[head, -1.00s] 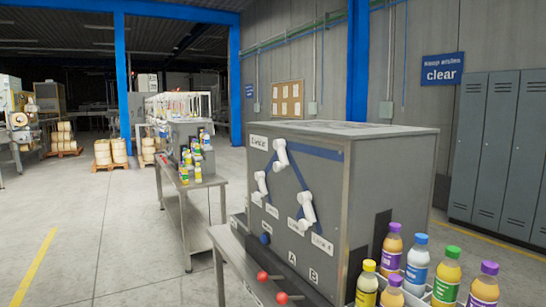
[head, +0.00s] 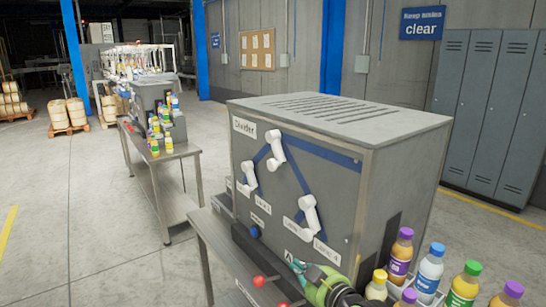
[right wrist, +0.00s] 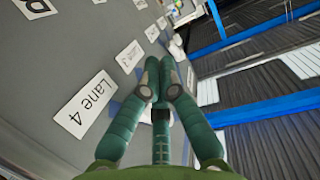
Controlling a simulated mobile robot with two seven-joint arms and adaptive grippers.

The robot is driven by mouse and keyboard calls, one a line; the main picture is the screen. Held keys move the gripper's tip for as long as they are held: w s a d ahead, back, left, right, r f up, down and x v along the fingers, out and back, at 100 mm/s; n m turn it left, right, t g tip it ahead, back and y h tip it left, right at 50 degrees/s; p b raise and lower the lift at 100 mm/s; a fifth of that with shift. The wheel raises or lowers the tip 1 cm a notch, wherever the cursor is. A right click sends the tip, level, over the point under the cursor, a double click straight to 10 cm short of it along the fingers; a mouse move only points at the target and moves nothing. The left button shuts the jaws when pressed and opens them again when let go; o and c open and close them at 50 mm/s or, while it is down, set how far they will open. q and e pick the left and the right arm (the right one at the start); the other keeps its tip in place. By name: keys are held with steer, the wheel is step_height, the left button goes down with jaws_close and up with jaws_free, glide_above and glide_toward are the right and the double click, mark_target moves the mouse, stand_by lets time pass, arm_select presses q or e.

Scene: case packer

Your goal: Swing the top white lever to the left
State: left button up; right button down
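The top white lever (head: 276,149) is on the front panel of the grey machine (head: 350,120), under the divider label. It stands nearly upright, its lower part slightly to the right. Blue lines run from it to a left white lever (head: 248,179) and to the right; a lower right white lever (head: 309,216) is on the same panel. My right gripper (head: 300,267), teal-fingered, is low before the panel, below the levers and apart from the top one. In the right wrist view its fingertips (right wrist: 159,72) are together, with no held thing visible. My left gripper is out of view.
Bottles (head: 430,268) stand in a tray at the lower right, near my right arm. Red knobs (head: 259,281) stick out at the table's front edge. A blue knob (head: 255,232) is low on the panel.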

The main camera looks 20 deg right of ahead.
step_height(320, 180, up, 20)
steer(key=w+d+n+t+y+p, duration=0.1)
steer(key=w+d+t+y, duration=0.1)
steer(key=t, duration=0.3)
steer(key=f+p+x, duration=0.1)
steer(key=p+x, duration=0.1)
steer(key=x, duration=0.4)
steer(key=f+p+x, duration=0.1)
steer(key=p+x, duration=0.2)
steer(key=x, duration=0.3)
steer(key=shift+w, duration=0.45)
steer(key=shift+d, duration=0.1)
steer(key=f+b, duration=0.1)
steer(key=b, duration=0.4)
steer(key=w+f+t+b, duration=0.1)
steer(key=b, duration=0.5)
steer(key=shift+w+a+t, duration=0.2)
steer(key=shift+a+t, duration=0.05)
steer(key=shift+t, duration=0.05)
steer(key=shift+r, duration=0.1)
